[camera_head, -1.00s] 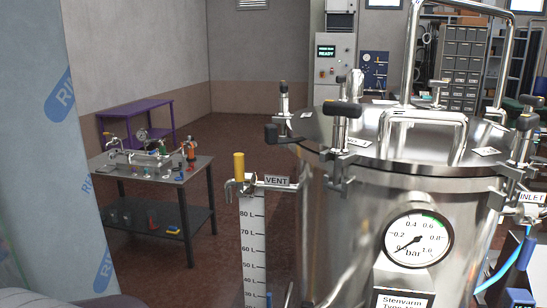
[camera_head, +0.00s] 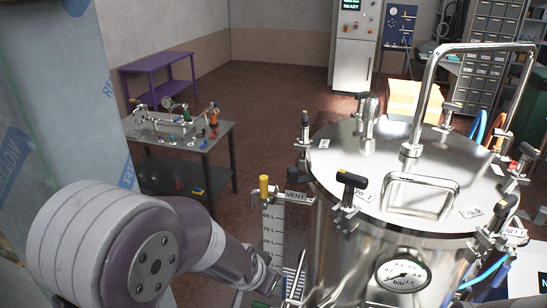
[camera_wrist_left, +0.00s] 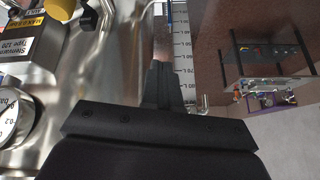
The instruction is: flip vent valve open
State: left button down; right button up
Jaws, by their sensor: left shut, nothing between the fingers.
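The vent valve (camera_head: 264,186) has a yellow handle that stands upright. It sits on top of the white litre scale (camera_head: 273,228), beside the VENT label (camera_head: 297,197), at the left side of the steel tank (camera_head: 340,235). My left arm comes in from the left in the head view, its wrist low, below the valve and near the scale. In the left wrist view my left gripper (camera_wrist_left: 162,85) is shut and empty, its fingertips in front of the scale (camera_wrist_left: 181,45). The yellow handle is not clearly seen there. My right gripper is not in view.
The tank lid carries several black-handled clamps (camera_head: 350,180) and a tall bent rail (camera_head: 430,90). A pressure gauge (camera_head: 402,276) is on its front. A workbench (camera_head: 222,150) with fittings stands behind left. A wrapped pillar (camera_head: 60,110) is at the far left. Floor behind is open.

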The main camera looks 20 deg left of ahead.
pick_arm(q)
jog(key=w+d+r+m+t+y, duration=0.1)
jog(key=w+m+t, duration=0.1)
jog(key=w, duration=0.3)
jog(key=w+d+r+m+t, duration=0.1)
jog(key=w+d+m+t, duration=0.15)
jog(key=w, duration=0.35)
jog(key=m+t+y+p, duration=0.4)
jog(key=y+p, duration=0.1)
jog(key=y, duration=0.4)
send_near(265, 190)
jog(key=w+d+x, duration=0.1)
jog(key=x, duration=0.6)
jog(key=shift+s+d, duration=0.2)
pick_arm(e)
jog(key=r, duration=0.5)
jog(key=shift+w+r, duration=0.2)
